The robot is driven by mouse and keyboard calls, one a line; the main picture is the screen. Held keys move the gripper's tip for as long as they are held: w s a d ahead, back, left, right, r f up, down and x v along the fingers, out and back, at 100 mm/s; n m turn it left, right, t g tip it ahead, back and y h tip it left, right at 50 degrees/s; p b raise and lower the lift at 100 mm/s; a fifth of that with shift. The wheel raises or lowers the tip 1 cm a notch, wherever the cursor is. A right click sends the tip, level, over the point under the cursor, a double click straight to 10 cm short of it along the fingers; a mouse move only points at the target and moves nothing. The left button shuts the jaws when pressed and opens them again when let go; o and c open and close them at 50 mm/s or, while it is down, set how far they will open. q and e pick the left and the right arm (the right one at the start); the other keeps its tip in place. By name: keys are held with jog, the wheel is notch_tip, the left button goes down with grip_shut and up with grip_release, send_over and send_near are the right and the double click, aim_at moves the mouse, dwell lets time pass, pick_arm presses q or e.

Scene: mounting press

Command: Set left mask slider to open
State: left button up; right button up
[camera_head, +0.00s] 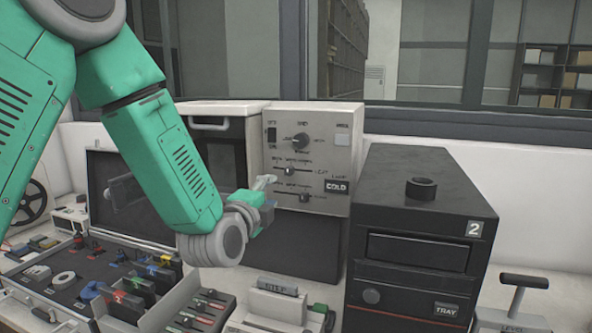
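The control panel (335,130) is a light grey box face with a round knob and two horizontal slider tracks. The upper slider (289,171) has its dark handle near the middle of its track. The lower slider (305,197) has its handle further right. Their small labels are too blurred to tell which one is the left mask slider. My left gripper (266,183) is at the panel's lower left, close to the left ends of the tracks. Its fingers are small and partly hidden by its wrist; contact with a slider cannot be made out. My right gripper is out of view.
A black machine marked 2 (425,215) with a tray stands right of the panel. An open case (115,265) with coloured parts lies at the lower left. A grey device (280,303) sits below the panel, and a lever (522,283) stands at the lower right.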

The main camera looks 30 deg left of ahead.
aim_at(287, 173)
pick_arm(q)
jog(key=x, duration=0.4)
jog(key=p+x, duration=0.1)
jog(key=x, duration=0.3)
jog(key=a+p+x, duration=0.1)
jog(key=x, duration=0.3)
jog(key=shift+w, duration=0.7)
jog(key=shift+a, duration=0.15)
grip_shut()
